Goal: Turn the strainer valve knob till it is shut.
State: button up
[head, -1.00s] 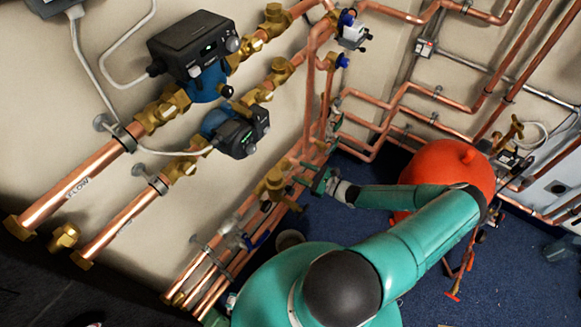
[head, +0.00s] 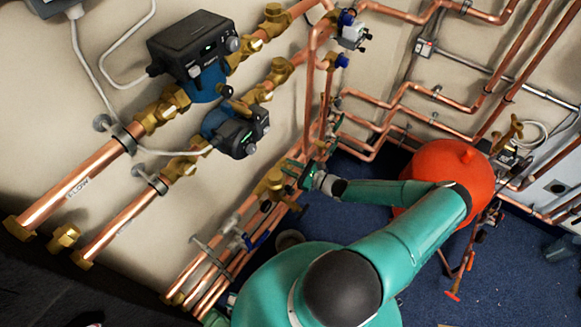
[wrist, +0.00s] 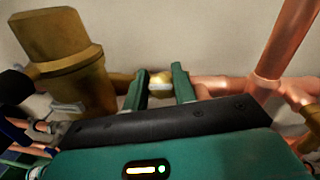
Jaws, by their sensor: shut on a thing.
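In the wrist view, the two green fingers of my gripper (wrist: 161,88) stand either side of a small pale brass knob (wrist: 160,81), shut on it. A large brass strainer body (wrist: 70,58) stands just left of the fingers, tilted in the picture. In the head view my gripper (head: 297,172) is at the wall pipes, beside the brass strainer body (head: 271,186). The knob is too small and too covered by the gripper to make out there. How far the knob is turned cannot be told.
Copper pipes (wrist: 277,45) rise close to the right of the fingers. Two pumps (head: 205,60) (head: 240,130) sit on pipes at the upper left. A red tank (head: 435,165) stands right of my arm. Blue floor (head: 350,215) shows beneath my arm.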

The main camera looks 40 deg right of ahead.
jog(key=shift+n, duration=0.4)
jog(key=n+g+y, duration=0.1)
jog(key=n, duration=0.1)
jog(key=n+g+y, duration=0.1)
jog(key=n+g, duration=0.1)
jog(key=n, duration=0.1)
jog(key=shift+n+y, duration=0.3)
jog(key=shift+y, duration=0.1)
jog(key=n+g+y, duration=0.1)
jog(key=n+g, duration=0.2)
jog(key=n, duration=0.2)
jog(key=n+g, duration=0.1)
jog(key=n, duration=0.1)
jog(key=n+g, duration=0.2)
jog(key=n, duration=0.1)
jog(key=shift+s, duration=0.1)
jog(key=n+g, duration=0.1)
jog(key=n, duration=0.1)
jog(key=n+g+h, duration=0.1)
jog(key=n, duration=0.1)
jog(key=shift+f+h, duration=0.1)
jog(key=shift+h, duration=0.2)
jog(key=shift+n, duration=0.4)
jog(key=o, duration=1)
